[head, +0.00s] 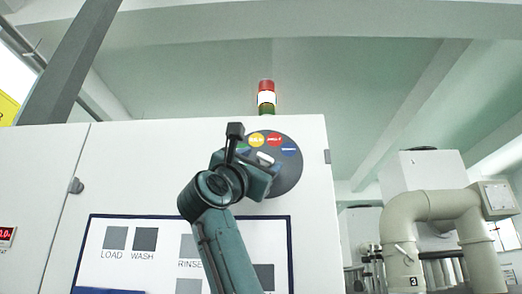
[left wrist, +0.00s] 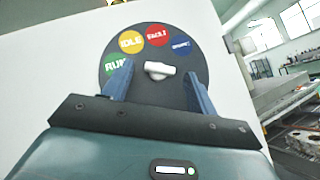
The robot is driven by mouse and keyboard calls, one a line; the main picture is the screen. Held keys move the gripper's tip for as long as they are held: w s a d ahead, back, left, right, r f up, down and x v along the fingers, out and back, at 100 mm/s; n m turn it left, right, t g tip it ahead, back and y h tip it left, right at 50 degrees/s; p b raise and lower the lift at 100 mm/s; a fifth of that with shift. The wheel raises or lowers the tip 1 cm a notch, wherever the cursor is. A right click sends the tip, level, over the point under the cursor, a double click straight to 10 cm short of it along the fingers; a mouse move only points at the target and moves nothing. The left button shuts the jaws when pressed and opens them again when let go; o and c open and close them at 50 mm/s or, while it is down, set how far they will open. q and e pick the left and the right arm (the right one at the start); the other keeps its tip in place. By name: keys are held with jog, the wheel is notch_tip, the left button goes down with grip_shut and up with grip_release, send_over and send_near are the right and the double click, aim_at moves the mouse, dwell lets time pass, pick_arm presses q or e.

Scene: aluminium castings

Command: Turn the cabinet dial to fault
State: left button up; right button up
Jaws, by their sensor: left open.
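The cabinet dial (head: 289,178) is a dark grey disc on the white cabinet front, partly hidden by my left gripper in the head view. The disc (left wrist: 150,95) carries green RUN, yellow IDLE, red FAULT (left wrist: 158,35) and blue labels; the blue text is too small to read. The white knob (left wrist: 159,70) at its middle lies nearly crosswise; which label it points at I cannot tell. My left gripper (left wrist: 159,76) is open, with one blue finger on each side of the knob and a gap to both. My right gripper is not in view.
The white cabinet (head: 150,160) has a framed panel (head: 170,219) with grey squares marked LOAD, WASH and RINSE below the dial. A red, white and green signal light (head: 266,98) stands above. A beige pipe (head: 405,235) is at the right.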

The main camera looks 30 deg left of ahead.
pick_arm(q)
jog(key=shift+w+r, duration=0.35)
jog(key=shift+w, duration=0.15)
jog(key=c, duration=1)
